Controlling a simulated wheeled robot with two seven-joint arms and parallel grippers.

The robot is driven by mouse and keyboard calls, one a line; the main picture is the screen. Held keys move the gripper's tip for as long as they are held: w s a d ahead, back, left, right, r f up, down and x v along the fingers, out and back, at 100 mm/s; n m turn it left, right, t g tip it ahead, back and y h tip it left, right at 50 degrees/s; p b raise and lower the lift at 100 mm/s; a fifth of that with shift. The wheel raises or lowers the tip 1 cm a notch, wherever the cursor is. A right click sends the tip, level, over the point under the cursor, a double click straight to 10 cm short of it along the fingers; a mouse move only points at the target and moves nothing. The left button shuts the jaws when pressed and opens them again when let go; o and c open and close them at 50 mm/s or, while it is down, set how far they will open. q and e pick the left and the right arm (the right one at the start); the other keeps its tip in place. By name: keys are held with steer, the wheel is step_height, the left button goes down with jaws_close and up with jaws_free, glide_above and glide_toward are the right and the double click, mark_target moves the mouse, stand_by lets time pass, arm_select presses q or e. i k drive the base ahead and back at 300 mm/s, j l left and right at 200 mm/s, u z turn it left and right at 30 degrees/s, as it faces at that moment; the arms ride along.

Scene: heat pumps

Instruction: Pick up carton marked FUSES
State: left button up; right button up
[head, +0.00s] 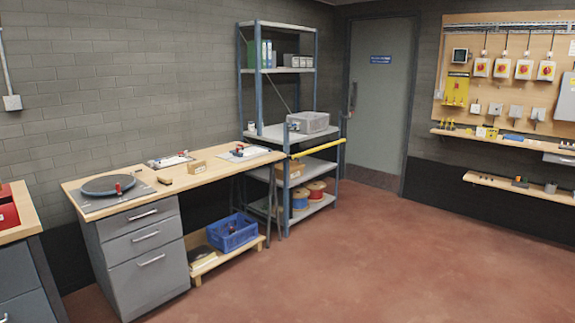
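A larger brown carton (291,169) stands on a lower shelf of the metal shelving unit, partly hidden by the yellow bar in front. I cannot read a FUSES mark on either carton at this size. Neither of my grippers is in view.
The shelving unit (314,82) holds a grey crate (308,122), binders and cable reels (300,200). A yellow bar (317,149) crosses its front. A blue crate (232,233) sits under the workbench. The red floor (370,265) is clear at centre and right.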

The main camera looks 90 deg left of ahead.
mark_target(195, 168)
steer(key=u, duration=3.4)
steer(key=i+l+z, duration=0.1)
steer(key=i, duration=0.6)
steer(key=i+z, duration=0.15)
steer(key=i, duration=0.55)
steer(key=i+z, duration=0.1)
steer(key=i, duration=0.6)
steer(key=i+j+z, duration=0.1)
steer(key=i, duration=0.6)
steer(key=i+j+z, duration=0.15)
steer(key=i, duration=0.5)
